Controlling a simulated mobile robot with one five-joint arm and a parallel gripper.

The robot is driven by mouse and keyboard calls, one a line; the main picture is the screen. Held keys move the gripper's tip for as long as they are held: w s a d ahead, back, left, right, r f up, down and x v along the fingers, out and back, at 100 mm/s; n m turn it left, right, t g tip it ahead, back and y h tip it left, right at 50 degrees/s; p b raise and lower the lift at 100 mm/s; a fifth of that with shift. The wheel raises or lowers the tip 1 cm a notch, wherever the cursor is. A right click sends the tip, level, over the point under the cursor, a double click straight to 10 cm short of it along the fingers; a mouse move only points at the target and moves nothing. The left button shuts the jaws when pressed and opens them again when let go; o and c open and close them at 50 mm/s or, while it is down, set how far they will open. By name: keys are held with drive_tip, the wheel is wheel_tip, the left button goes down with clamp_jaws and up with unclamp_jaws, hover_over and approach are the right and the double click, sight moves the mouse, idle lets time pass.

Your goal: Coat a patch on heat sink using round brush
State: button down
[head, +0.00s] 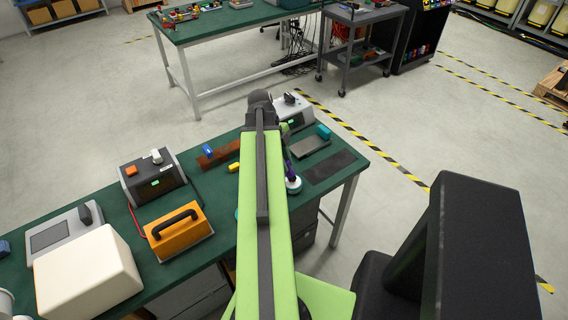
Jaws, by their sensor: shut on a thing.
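My green arm reaches out over the green workbench (222,240), and its dark wrist hides much of my gripper (287,150). My gripper is shut on what looks like the round brush (289,164), a slim purple handle partly hidden by my arm. A round white and teal thing (293,185) shows just below the handle; I cannot tell whether it is the brush's end or a separate thing. A flat grey slab (309,147), possibly the heat sink, lies to the right of my gripper. I cannot make out a coating on it.
A dark flat plate (330,166) lies near the bench's right end. A teal block (323,131) and a grey device (293,110) are behind. Left of my arm are a brown strip (220,153), an orange case (178,233), a power unit (152,177) and a white box (88,274).

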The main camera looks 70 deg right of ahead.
drive_tip(key=shift+f+b, duration=0.4)
idle(1.1)
wheel_tip(320, 180, up, 7)
drive_tip(key=p, duration=0.7)
drive_tip(key=shift+r, duration=0.1)
